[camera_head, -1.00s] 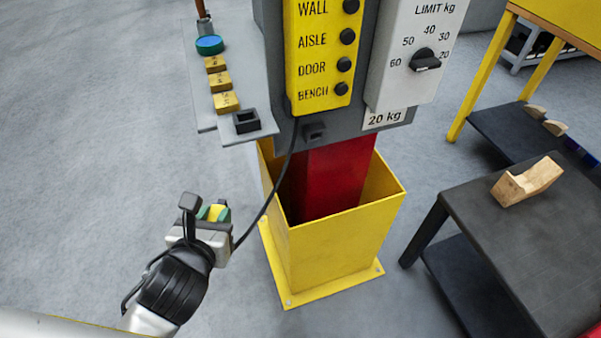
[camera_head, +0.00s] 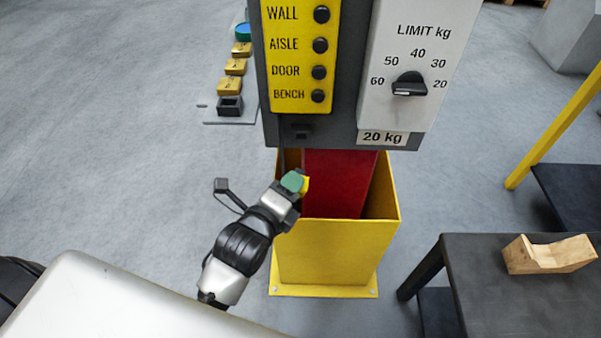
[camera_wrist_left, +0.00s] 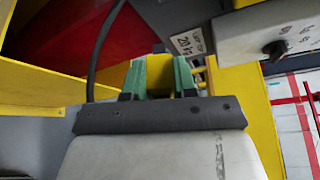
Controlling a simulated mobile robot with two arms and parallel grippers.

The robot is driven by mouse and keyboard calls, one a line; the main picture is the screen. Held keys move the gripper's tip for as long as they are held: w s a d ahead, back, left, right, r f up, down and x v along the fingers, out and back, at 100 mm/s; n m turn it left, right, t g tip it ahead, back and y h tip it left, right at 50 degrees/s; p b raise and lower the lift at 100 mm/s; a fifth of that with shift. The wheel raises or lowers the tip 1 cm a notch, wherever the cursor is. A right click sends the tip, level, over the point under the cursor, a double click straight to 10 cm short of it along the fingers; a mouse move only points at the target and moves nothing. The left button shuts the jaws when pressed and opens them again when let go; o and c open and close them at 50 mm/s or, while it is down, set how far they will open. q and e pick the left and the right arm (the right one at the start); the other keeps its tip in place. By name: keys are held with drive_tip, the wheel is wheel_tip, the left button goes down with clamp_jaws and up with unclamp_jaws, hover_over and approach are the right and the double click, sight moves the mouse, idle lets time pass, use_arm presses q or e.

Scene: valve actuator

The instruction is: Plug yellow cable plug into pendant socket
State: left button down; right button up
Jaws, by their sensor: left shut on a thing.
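The yellow cable plug (camera_wrist_left: 159,76) is held between the green fingertips of my left gripper (camera_wrist_left: 158,78) in the left wrist view. In the head view my left gripper (camera_head: 296,184) is in front of the red column, below the control panel. A little yellow of the plug shows beside the green finger. The yellow pendant panel (camera_head: 297,55) carries labels and black knobs. A small dark socket-like block (camera_head: 300,131) sits below it on the grey panel, above and apart from my gripper. A black cable (camera_wrist_left: 96,60) runs up beside the fingers. My right gripper is not in view.
The yellow open-topped bin (camera_head: 337,250) surrounds the red column (camera_head: 340,182) below the panel. A dark table (camera_head: 480,285) with a wooden block (camera_head: 549,254) stands at right.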

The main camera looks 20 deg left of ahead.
use_arm(q)
drive_tip(key=n, duration=0.1)
drive_tip(key=w+n+t, duration=0.1)
drive_tip(key=n, duration=0.1)
drive_tip(key=n+y, duration=0.1)
drive_tip(key=shift+w+a+r+n+t, duration=0.15)
drive_tip(key=shift+w+r+n+t, duration=0.15)
drive_tip(key=shift+t, duration=0.1)
drive_tip(key=shift+r+p, duration=0.1)
drive_tip(key=shift+p, duration=0.6)
drive_tip(key=shift+w, duration=0.2)
drive_tip(key=w, duration=0.1)
drive_tip(key=w+a, duration=0.1)
drive_tip(key=w, duration=0.3)
drive_tip(key=shift+a, duration=0.25)
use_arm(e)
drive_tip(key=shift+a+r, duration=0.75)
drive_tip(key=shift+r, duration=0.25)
use_arm(q)
drive_tip(key=shift+p, duration=0.4)
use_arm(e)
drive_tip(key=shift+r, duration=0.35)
